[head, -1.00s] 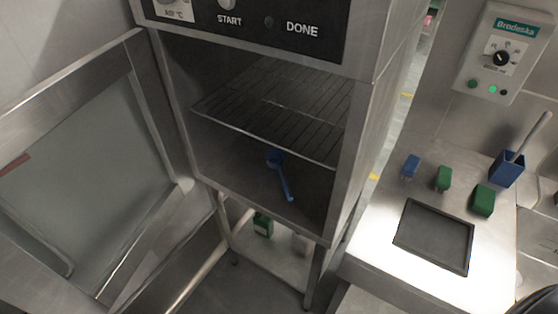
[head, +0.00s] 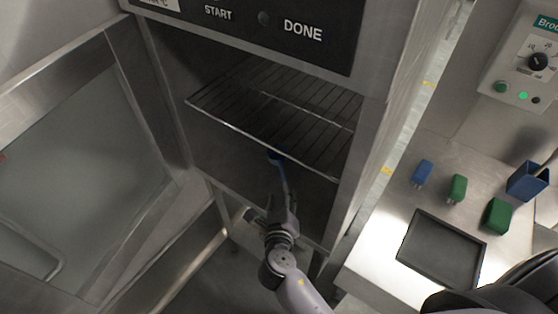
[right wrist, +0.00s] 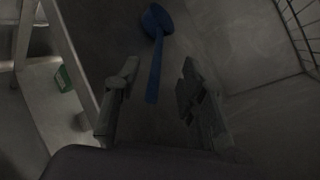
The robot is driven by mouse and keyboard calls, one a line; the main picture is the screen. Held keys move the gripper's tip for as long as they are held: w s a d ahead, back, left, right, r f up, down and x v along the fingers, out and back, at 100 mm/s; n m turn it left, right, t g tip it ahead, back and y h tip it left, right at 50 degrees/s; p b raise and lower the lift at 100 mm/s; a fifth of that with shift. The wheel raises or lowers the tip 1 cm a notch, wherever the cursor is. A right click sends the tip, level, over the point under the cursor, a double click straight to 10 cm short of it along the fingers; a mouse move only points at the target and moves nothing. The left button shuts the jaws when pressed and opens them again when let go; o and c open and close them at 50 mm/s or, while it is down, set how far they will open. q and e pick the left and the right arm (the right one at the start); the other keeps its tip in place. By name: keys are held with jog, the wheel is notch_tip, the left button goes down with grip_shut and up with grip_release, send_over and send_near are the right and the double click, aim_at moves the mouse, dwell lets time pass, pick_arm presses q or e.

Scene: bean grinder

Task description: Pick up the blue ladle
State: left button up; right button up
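The blue ladle (head: 283,172) lies on the floor of the open steel oven, below the wire rack. In the right wrist view the whole ladle (right wrist: 156,48) shows, its bowl at the far end and its handle pointing towards my gripper. My right gripper (head: 283,203) is at the oven's front opening, near the handle's end. In the right wrist view its two fingers (right wrist: 155,92) are spread apart, with the handle tip lying between them and touching neither. My left gripper is not in view.
The wire rack (head: 283,112) spans the oven above the ladle. The open oven door (head: 80,170) stands at the left. At the right, a steel counter (head: 377,245) holds a dark tray (head: 440,250), blue and green blocks and a blue holder (head: 527,182).

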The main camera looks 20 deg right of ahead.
aim_at(283, 178)
jog(key=x, duration=0.5)
jog(key=shift+w+f, duration=0.15)
jog(key=shift+w, duration=0.1)
jog(key=x, duration=0.5)
jog(key=shift+w+d+f, duration=0.1)
jog(key=shift+d+f, duration=0.2)
jog(key=shift+f, duration=0.15)
jog(key=shift+r, duration=0.1)
jog(key=shift+c, duration=0.6)
grip_shut()
